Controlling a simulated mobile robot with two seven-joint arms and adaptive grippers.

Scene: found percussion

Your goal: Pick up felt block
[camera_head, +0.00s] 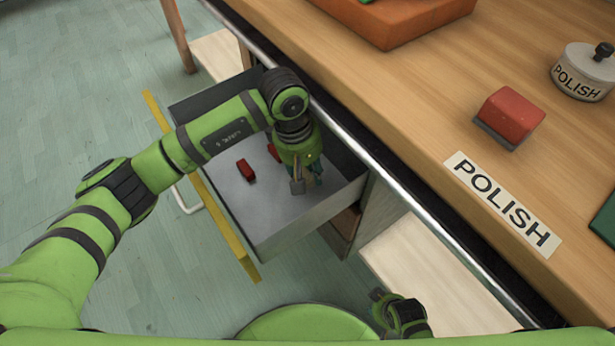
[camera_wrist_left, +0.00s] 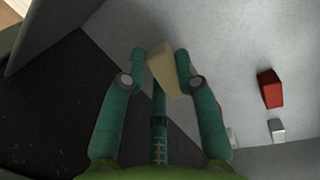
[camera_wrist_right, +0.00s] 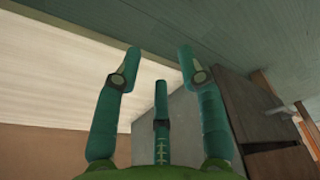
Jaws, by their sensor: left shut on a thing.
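The felt block (camera_wrist_left: 165,72) is a small beige block between the fingertips of my left gripper (camera_wrist_left: 160,75) in the left wrist view. That gripper is shut on it. In the head view my left gripper (camera_head: 305,182) reaches down into the open grey drawer (camera_head: 268,215), and the block shows as a small greyish piece (camera_head: 297,187) at its fingertips. I cannot tell whether the block touches the drawer floor. My right gripper (camera_wrist_right: 155,65) has its fingers apart with nothing between them; it is low, beneath the table level.
On the wooden table are a red block with a grey base (camera_head: 510,116), a POLISH tin (camera_head: 583,72), a POLISH label (camera_head: 503,204) and an orange box (camera_head: 395,20).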

